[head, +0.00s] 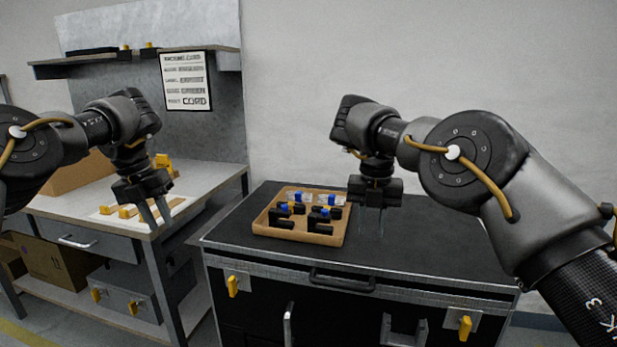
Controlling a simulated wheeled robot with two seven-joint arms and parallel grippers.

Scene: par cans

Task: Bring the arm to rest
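My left gripper (155,215) hangs in front of the workbench at the left, fingers pointing down. Its two fingers show a gap with nothing between them. My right gripper (371,222) hangs over the black case, just right of the brown tray, fingers pointing down. Its two thin fingers stand apart, with nothing seen between them. The brown tray (327,239) sits on the black case (430,250) and holds several small black parts with blue pieces.
The workbench (210,180) at the left bears several yellow pieces on a pale mat and a cardboard box (80,173). A printed sign (186,81) hangs on its back panel. Yellow latches (465,326) are on the case front. The case top's right side is clear.

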